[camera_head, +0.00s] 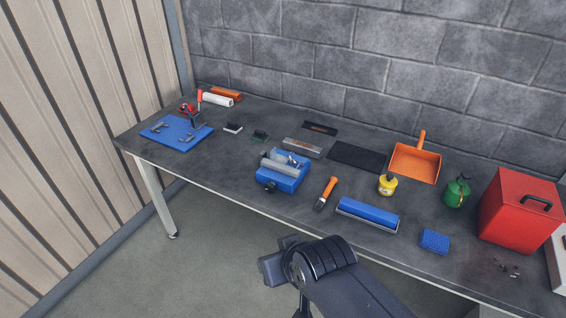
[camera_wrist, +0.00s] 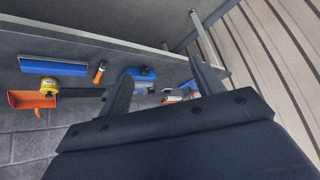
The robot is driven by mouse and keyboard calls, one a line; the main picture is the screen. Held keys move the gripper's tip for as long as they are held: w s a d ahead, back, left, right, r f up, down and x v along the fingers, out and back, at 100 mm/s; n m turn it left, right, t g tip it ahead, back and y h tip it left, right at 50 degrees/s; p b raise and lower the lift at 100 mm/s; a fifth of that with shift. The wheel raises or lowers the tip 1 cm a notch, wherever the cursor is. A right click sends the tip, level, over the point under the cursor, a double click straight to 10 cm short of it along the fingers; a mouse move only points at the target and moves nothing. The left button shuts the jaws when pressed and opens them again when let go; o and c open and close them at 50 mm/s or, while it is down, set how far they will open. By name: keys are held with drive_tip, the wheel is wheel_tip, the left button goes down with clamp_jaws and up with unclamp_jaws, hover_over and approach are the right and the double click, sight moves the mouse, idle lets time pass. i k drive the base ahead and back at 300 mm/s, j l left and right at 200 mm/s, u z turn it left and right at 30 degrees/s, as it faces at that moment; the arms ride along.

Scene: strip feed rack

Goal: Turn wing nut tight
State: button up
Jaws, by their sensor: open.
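A blue fixture (camera_head: 283,171) with a grey roller across it stands near the front edge of the bench. A small pale metal part and a dark knob (camera_head: 269,187) show on it, but the wing nut is too small to make out for sure. The fixture is also in the wrist view (camera_wrist: 141,74), partly behind a finger. My gripper (camera_wrist: 160,70) is open and empty, its two fingers spread in the wrist view. It is well apart from the fixture, off the front of the bench. In the head view only my dark arm shows clearly.
An orange dustpan (camera_head: 415,163) and red box (camera_head: 519,210) stand right.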

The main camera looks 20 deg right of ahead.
sight(292, 162)
drive_tip(key=i+j+z, duration=0.3)
drive_tip(key=i, duration=0.2)
drive_tip(key=i+j+z, duration=0.25)
drive_tip(key=i, duration=0.2)
